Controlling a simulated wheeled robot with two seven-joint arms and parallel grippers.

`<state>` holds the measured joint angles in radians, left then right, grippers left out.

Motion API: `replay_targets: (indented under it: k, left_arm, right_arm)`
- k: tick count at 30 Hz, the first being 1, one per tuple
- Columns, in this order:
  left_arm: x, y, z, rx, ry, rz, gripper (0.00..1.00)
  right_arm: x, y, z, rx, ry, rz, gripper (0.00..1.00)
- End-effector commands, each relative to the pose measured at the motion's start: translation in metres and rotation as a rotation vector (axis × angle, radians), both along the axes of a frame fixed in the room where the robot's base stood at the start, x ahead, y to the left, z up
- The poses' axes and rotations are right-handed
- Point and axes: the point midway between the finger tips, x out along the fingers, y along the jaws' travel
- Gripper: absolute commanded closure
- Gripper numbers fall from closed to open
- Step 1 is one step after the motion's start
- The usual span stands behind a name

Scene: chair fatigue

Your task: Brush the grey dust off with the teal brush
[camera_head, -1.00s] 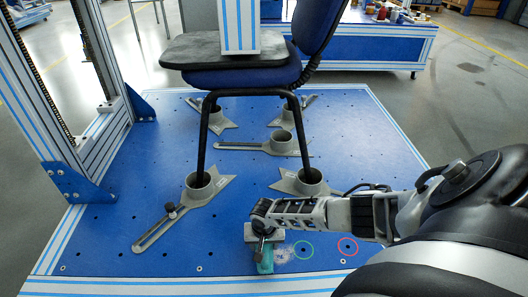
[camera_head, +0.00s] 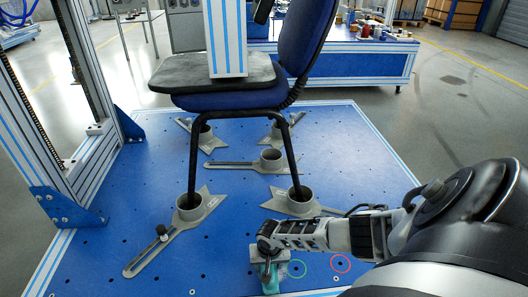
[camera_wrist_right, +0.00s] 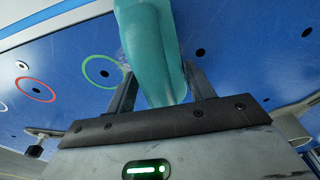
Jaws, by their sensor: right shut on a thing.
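The teal brush (camera_head: 270,278) is held by my right gripper (camera_head: 266,262) low over the front part of the blue plate. In the right wrist view the brush (camera_wrist_right: 152,45) sits between the two dark fingers of the gripper (camera_wrist_right: 160,88), which is shut on it. A faint patch of grey dust (camera_head: 283,270) shows on the plate between the brush and the green ring. The brush and gripper hide part of that area, and I cannot tell whether the bristles touch the plate. My left gripper is out of view.
A green ring (camera_head: 296,268) and a red ring (camera_head: 341,264) mark the blue plate (camera_head: 345,150) right of the brush. A blue chair (camera_head: 225,100) stands behind with its front legs in grey clamps (camera_head: 198,205). A metal frame (camera_head: 85,140) rises at left.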

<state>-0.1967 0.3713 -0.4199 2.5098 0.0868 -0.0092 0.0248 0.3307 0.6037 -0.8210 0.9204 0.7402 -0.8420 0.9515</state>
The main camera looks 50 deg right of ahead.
Motion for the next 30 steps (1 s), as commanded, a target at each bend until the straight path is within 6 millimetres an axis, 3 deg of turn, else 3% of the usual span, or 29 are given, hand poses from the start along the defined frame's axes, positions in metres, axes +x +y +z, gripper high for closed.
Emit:
replay_targets:
  k: [30]
  left_arm:
    - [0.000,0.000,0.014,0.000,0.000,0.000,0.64]
  right_arm:
    - [-0.046,-0.053,-0.003,-0.002,0.005,-0.002,0.65]
